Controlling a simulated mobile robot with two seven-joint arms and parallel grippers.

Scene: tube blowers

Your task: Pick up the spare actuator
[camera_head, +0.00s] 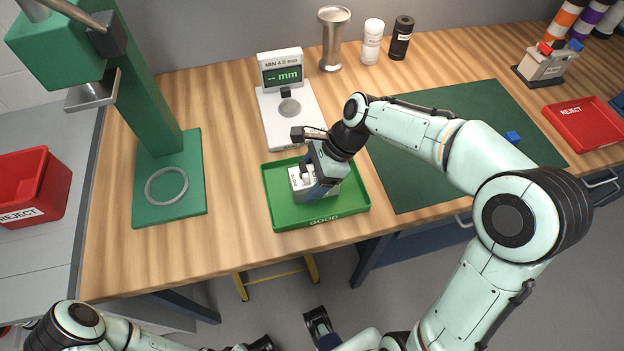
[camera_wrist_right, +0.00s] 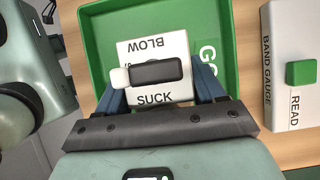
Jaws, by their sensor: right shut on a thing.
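A white block marked BLOW and SUCK (camera_wrist_right: 135,56), with a dark lever on top that has a white tip, is at the green GOOD tray (camera_head: 277,212). It appears to be the actuator. My right gripper (camera_head: 318,182) reaches down over the tray and is shut on this block. In the right wrist view its blue fingers (camera_wrist_right: 158,88) press on both sides of the block. I cannot tell whether the block touches the tray floor. My left arm shows only at the bottom left; its dark end (camera_head: 262,343) is cut off by the frame edge.
A white band gauge (camera_head: 270,118) stands just behind the tray. A green press stand (camera_head: 150,120) with a ring is at left. A green mat (camera_head: 420,185) lies right, under my right arm. Red REJECT bins (camera_head: 588,124) stand at both sides. A grey lever box (camera_head: 545,65) is back right.

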